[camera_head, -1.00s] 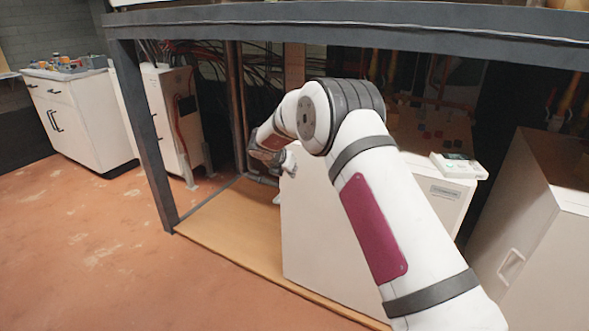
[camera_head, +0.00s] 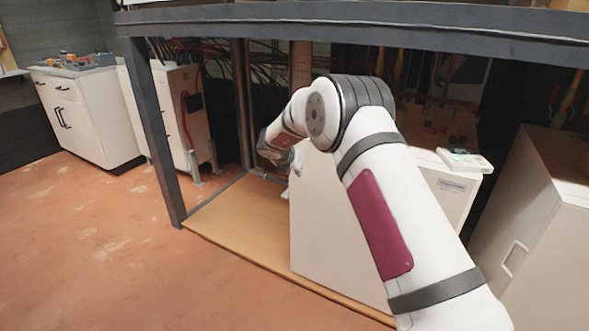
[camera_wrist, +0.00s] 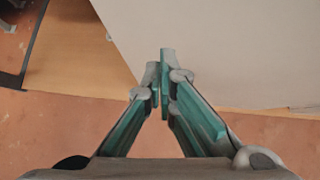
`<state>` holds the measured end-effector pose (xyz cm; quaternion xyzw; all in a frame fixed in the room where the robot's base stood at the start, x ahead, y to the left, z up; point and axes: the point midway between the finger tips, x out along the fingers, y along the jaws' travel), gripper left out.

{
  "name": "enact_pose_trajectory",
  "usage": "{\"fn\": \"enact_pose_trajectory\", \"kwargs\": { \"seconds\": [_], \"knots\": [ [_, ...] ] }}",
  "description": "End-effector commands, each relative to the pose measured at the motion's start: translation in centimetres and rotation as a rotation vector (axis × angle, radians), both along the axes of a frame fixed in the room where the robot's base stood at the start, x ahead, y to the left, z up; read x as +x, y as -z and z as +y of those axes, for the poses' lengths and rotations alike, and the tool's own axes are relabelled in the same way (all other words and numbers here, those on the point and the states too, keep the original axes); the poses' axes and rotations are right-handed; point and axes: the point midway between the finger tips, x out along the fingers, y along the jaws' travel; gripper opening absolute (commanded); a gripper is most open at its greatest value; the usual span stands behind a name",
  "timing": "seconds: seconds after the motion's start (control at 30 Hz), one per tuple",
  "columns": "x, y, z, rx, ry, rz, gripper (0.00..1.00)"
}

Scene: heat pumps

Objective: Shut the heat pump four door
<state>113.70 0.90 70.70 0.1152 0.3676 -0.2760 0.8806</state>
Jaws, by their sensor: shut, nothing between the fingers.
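A white heat pump cabinet stands under the dark frame, partly hidden behind my arm. Its labelled face (camera_head: 452,190) shows to the right of the arm. A large plain white panel (camera_head: 322,225), which looks like its door, shows to the left; how far it stands open is not clear. I cannot read a number on the label. My gripper (camera_head: 294,163) is at the panel's far upper left edge, partly hidden by it. In the wrist view, the gripper (camera_wrist: 162,72) is shut and empty, with its fingertips over or against the pale panel (camera_wrist: 225,50); contact cannot be told.
Another white cabinet with a handle (camera_head: 514,258) stands close at the right. A dark frame post (camera_head: 152,130) and overhead beam (camera_head: 350,32) bound the space. The wooden base board (camera_head: 235,225) is bare left of the panel. Open floor (camera_head: 80,240) lies further left.

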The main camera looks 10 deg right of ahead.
Motion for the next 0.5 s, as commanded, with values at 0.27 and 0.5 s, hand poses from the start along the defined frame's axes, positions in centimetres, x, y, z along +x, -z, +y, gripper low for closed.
{"fn": "enact_pose_trajectory", "kwargs": {
  "seconds": [0.27,0.5],
  "knots": [
    [-1.6,-2.0,1.5,0.003,-0.003,0.002,0.0],
    [-3.5,-4.6,3.1,0.004,-0.002,0.002,0.0]
  ]
}}
